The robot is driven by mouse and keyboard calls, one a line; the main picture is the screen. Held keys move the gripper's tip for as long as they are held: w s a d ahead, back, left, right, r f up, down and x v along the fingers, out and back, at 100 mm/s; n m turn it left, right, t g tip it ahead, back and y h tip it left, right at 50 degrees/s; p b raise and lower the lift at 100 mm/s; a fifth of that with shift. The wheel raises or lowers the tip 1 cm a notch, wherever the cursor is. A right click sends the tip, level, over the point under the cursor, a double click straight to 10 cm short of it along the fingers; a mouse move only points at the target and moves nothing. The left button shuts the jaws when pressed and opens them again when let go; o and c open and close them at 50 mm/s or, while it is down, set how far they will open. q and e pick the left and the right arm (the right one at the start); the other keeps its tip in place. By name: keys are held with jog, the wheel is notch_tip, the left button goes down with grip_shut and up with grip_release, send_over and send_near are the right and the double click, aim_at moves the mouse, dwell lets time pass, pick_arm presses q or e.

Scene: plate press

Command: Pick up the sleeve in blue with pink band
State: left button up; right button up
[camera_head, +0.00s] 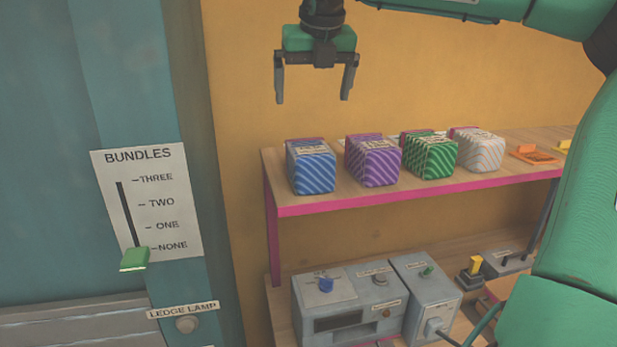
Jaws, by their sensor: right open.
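The blue sleeve (312,172) with pale stripes stands at the left end of the shelf. A bit of pink shows at its top back edge. My right gripper (312,100) hangs above and slightly behind it, pointing down. Its two fingers are apart with nothing between them, and a clear gap separates them from the sleeve. My left gripper is not in view.
Grey control boxes (345,300) sit below. A BUNDLES slider panel (150,205) is at left.

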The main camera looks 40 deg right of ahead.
aim_at(309, 147)
jog(key=x, duration=0.3)
jog(key=shift+s+b, duration=0.2)
jog(key=shift+b, duration=0.2)
jog(key=p+x, duration=0.2)
jog(key=x, duration=0.5)
jog(key=shift+f, duration=0.35)
jog(key=shift+f+p, duration=0.35)
jog(key=shift+p, duration=0.1)
jog(key=p+x, duration=0.2)
jog(key=x, duration=0.2)
jog(key=shift+s+f, duration=0.1)
jog(key=shift+f, duration=0.3)
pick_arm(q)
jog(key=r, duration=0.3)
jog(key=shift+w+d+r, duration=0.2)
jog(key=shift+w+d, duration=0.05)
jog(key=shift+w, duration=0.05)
pick_arm(e)
jog(key=shift+a, duration=0.1)
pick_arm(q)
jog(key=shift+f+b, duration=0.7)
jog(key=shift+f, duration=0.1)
pick_arm(e)
jog(key=shift+f, duration=0.2)
